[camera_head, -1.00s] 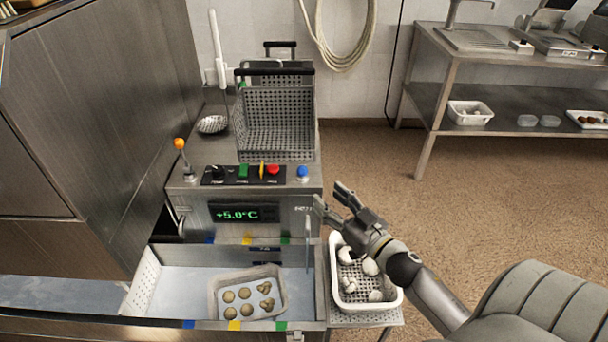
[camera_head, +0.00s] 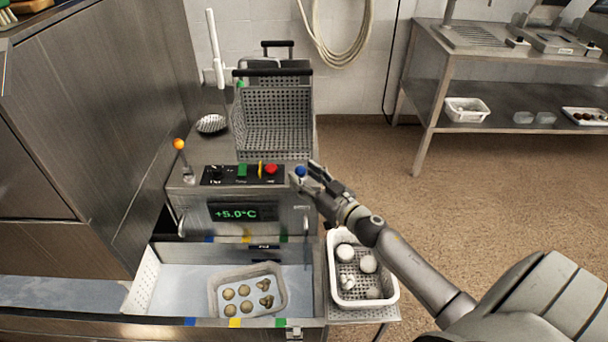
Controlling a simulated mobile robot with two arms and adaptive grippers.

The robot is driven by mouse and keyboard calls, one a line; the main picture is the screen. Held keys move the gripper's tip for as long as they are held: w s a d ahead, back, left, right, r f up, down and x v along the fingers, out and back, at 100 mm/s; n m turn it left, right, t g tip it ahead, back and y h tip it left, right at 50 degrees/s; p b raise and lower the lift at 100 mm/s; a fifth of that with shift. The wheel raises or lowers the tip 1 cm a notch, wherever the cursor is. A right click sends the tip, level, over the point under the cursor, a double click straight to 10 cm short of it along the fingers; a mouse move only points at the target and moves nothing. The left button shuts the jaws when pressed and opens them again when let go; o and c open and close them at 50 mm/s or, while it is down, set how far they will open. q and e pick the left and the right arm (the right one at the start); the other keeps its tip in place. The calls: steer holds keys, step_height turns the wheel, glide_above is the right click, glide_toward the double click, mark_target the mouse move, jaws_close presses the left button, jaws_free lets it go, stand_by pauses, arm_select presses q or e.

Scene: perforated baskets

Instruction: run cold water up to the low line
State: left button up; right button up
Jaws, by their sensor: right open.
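The blue button (camera_head: 300,171) is at the right end of the machine top, right beside the fingertips of my right gripper (camera_head: 307,173). The gripper is open and empty; I cannot tell whether it touches the button. The open basin (camera_head: 143,283) is below the front panel, with blue (camera_head: 190,321), yellow (camera_head: 235,323) and green (camera_head: 281,322) marks along its front edge. Matching marks show along its back edge. I cannot tell whether there is water in it. The green display (camera_head: 241,212) reads +5.0°C. My left gripper is not in view.
A tray (camera_head: 214,298) with several round brown pieces lies in the basin. A white perforated basket (camera_head: 393,292) with pale pieces stands to its right. An empty perforated basket (camera_head: 273,129) stands behind the controls, which include a red button (camera_head: 271,169) and an orange-tipped lever (camera_head: 179,145).

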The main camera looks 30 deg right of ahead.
steer(key=shift+w, duration=0.45)
steer(key=shift+a, duration=0.1)
steer(key=c, duration=0.9)
jaws_close()
